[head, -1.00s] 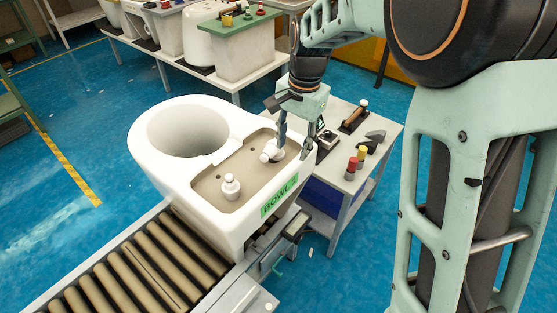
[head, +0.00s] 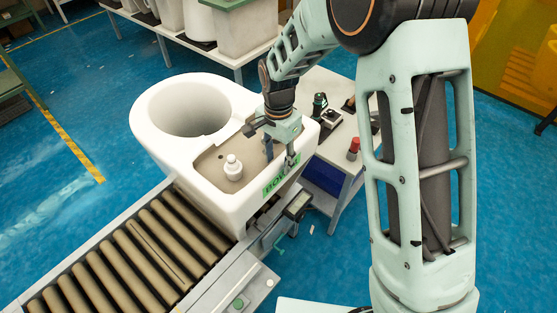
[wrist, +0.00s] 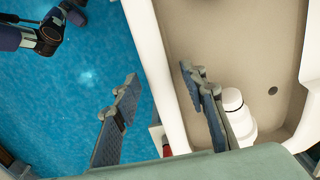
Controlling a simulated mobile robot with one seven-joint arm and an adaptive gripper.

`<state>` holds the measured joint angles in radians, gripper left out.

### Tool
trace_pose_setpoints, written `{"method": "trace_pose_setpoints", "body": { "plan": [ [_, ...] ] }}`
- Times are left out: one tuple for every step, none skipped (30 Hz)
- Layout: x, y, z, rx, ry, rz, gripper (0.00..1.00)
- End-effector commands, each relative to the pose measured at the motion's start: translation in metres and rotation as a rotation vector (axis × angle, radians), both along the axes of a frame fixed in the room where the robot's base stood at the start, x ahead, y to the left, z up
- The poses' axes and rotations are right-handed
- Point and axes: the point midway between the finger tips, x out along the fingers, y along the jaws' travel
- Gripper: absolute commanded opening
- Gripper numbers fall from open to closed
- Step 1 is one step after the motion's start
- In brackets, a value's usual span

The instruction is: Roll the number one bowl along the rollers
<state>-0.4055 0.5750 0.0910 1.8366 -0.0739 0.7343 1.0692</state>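The white bowl (head: 215,195) sits at the far end of the roller conveyor (head: 130,255), with a round opening on its left and a recessed beige deck on its right. A green label (head: 274,186) reading "BOW…" is on its front side, partly covered by a finger. My gripper (head: 280,157) is open over the bowl's right wall. In the wrist view, the fingers of my gripper (wrist: 158,80) point along either side of the white rim (wrist: 160,45), one over the blue floor side, one over the deck. Whether either touches is unclear. A white fitting (head: 232,167) stands on the deck.
A small work table (head: 335,150) with tools stands right of the bowl. A control box (head: 298,204) is beside the conveyor's near side. A bench with white tanks (head: 200,50) is behind. The rollers toward the front left are clear.

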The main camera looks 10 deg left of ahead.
Motion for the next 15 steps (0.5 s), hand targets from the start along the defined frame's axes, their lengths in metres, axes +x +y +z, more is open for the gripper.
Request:
{"method": "trace_pose_setpoints", "body": {
  "plan": [
    [-0.0004,-0.0002,-0.0044,0.0,0.001,0.0,0.39],
    [-0.0003,-0.0001,-0.0063,0.001,0.001,0.0,0.39],
    [-0.0001,0.0,-0.0084,0.0,0.0,0.0,0.39],
    [-0.0002,-0.0001,-0.0095,0.0,0.0,0.0,0.39],
    [-0.0002,-0.0001,-0.0102,0.0,0.0,0.0,0.39],
    [-0.0002,-0.0001,-0.0108,0.0,0.0,0.0,0.39],
    [-0.0002,-0.0001,-0.0109,0.0,0.0,0.0,0.39],
    [-0.0001,-0.0001,-0.0109,0.0,0.0,0.0,0.39],
    [-0.0001,-0.0001,-0.0109,0.001,-0.001,0.0,0.39],
    [-0.0001,-0.0001,-0.0108,0.001,-0.001,0.0,0.39],
    [0.0,-0.0001,-0.0107,0.001,-0.001,0.0,0.39],
    [0.0001,-0.0001,-0.0107,0.001,-0.001,0.0,0.39],
    [0.0001,-0.0001,-0.0106,0.001,-0.001,0.0,0.37],
    [0.0001,-0.0001,-0.0106,0.001,-0.001,0.0,0.34],
    [0.0001,-0.0001,-0.0105,0.001,-0.001,0.0,0.29]
  ]
}}
